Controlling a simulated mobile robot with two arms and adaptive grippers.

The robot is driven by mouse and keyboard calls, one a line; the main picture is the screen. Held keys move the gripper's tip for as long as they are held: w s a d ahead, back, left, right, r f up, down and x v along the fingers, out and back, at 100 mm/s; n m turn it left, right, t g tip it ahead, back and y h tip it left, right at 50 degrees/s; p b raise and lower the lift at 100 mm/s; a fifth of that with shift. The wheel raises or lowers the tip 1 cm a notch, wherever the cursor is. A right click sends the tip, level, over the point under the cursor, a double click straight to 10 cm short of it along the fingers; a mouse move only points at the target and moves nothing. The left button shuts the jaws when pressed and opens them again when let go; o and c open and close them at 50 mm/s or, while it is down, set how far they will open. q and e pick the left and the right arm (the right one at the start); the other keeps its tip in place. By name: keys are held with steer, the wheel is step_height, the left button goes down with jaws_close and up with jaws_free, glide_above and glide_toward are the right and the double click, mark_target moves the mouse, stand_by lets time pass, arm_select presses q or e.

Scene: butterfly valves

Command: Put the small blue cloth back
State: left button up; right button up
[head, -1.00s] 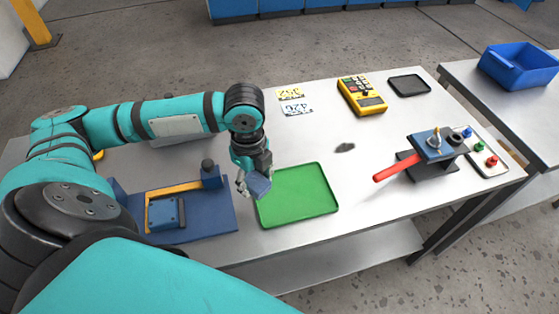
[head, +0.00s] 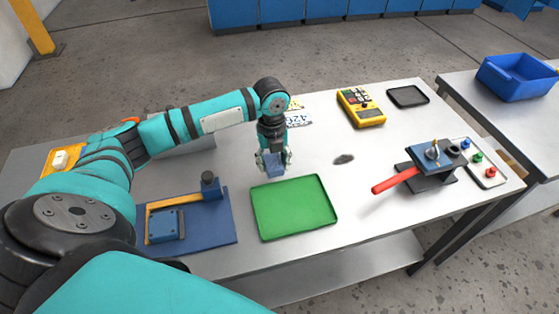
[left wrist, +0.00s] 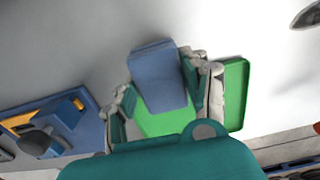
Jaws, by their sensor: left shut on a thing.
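The small blue cloth (head: 274,166) is a folded grey-blue piece held between the fingers of my left gripper (head: 273,160). In the head view, the gripper is just behind the far edge of the green tray (head: 294,208), and the cloth looks a little above table level. In the left wrist view, the cloth (left wrist: 159,76) sticks out between the two fingers of the gripper (left wrist: 163,82), with the green tray (left wrist: 236,94) behind it. The tray looks empty. My right gripper is not in view.
A blue fixture board (head: 212,232) lies left of the tray. A valve with a red handle (head: 395,181) stands further right. A yellow meter (head: 360,108) and a black tray (head: 407,96) lie at the back.

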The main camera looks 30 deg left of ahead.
mark_target(279, 164)
arm_select(q)
steer(key=w, duration=0.3)
steer(key=shift+f, duration=0.15)
step_height(279, 164, down, 3)
steer(key=shift+f+p, duration=0.2)
steer(key=shift+p, duration=0.45)
steer(key=shift+f, duration=0.1)
steer(key=shift+f, duration=0.1)
steer(key=o, duration=1.1)
